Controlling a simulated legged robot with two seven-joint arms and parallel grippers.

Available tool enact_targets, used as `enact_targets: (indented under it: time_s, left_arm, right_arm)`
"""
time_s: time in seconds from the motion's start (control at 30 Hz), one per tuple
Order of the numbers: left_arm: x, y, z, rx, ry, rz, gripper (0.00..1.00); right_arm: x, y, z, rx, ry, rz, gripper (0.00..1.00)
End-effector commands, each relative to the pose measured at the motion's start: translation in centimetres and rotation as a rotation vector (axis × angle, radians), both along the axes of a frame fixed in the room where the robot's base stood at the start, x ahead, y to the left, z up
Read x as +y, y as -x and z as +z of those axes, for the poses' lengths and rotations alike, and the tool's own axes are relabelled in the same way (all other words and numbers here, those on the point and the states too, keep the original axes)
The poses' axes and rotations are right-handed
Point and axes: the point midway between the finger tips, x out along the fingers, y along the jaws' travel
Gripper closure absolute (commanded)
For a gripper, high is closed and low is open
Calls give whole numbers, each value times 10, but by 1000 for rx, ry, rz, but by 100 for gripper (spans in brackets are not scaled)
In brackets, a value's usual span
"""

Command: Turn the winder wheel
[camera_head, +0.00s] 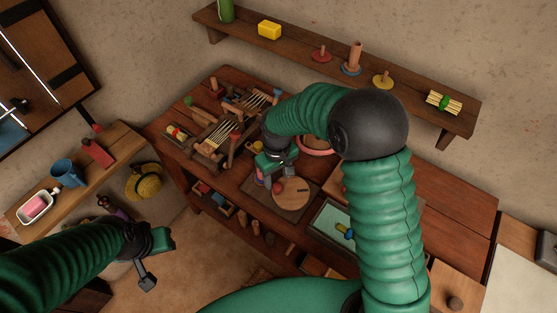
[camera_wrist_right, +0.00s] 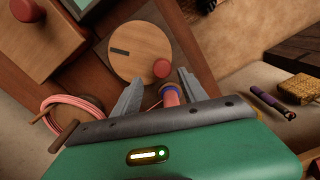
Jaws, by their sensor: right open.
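The winder wheel (camera_head: 294,195) is a round, pale wooden disc with a dark slot, lying flat on a dark square board on the workbench. It also shows in the right wrist view (camera_wrist_right: 135,48). A red knob (camera_wrist_right: 161,68) stands near its edge. My right gripper (camera_wrist_right: 158,88) is open, its two grey fingers spread on either side of the near rim by the knob, with nothing held. In the head view my right gripper (camera_head: 275,172) is just left of the wheel. My left gripper (camera_head: 154,262) hangs low at left, away from the bench; its jaws are unclear.
A pink coil (camera_wrist_right: 68,118) lies beside the board. A wooden loom frame (camera_head: 225,130) and a framed tray (camera_head: 335,222) flank the wheel. A shelf (camera_head: 330,45) runs along the wall.

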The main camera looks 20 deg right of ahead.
Motion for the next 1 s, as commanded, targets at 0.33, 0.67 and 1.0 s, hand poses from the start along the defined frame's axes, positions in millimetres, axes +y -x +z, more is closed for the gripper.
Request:
enact_targets:
  time_s: [0.33,0.67,1.0]
  left_arm:
    - [0,0,-1,0,0,0,64]
    - [0,0,-1,0,0,0,64]
    - [0,0,3,0,0,0,64]
  right_arm:
    - [-4,-2,101,-4,0,-3,50]
    - [-5,-1,138,2,0,-1,50]
    - [-11,0,138,6,1,106,50]
